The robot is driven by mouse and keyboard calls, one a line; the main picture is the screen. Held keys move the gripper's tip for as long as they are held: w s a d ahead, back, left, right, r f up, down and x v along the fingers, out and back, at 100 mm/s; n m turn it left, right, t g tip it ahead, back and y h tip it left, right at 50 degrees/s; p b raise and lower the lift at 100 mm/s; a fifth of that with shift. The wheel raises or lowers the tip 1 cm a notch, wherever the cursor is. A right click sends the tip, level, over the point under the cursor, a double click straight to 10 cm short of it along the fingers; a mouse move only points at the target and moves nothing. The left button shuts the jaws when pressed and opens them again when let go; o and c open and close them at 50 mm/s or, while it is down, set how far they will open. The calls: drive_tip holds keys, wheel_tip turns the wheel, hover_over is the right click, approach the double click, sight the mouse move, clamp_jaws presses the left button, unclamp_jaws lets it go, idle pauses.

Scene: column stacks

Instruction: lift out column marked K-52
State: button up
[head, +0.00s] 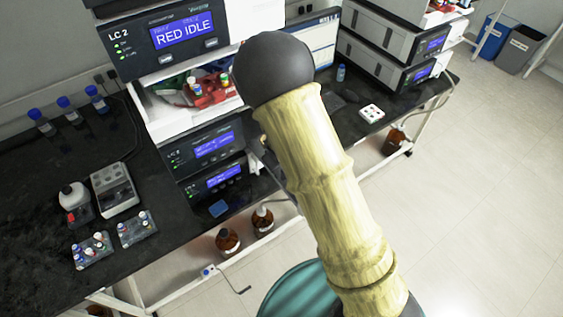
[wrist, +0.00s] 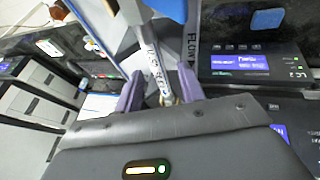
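In the wrist view, a slim silver column (wrist: 152,66) with dark lettering stands between the two purple fingers of my gripper (wrist: 161,80). The lettering is too blurred to read as K-52. The fingers are apart, one on each side of the column, with a gap visible at least on the right. A brass-coloured fitting shows at the column's near end, close to the gripper body. In the head view my arm hides the gripper and the column.
In the head view, the LC 2 instrument stack (head: 180,42) stands on a black bench (head: 40,190). An open bay with a red tray (head: 210,90) sits between its modules. Another stack (head: 385,45) stands at the right. Brown bottles (head: 228,240) stand below the bench.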

drive_tip(key=shift+c, duration=0.2)
idle(0.3)
clamp_jaws()
drive_tip(key=shift+r, duration=0.1)
wheel_tip(320, 180, up, 10)
drive_tip(key=b, duration=0.2)
idle(0.4)
idle(0.5)
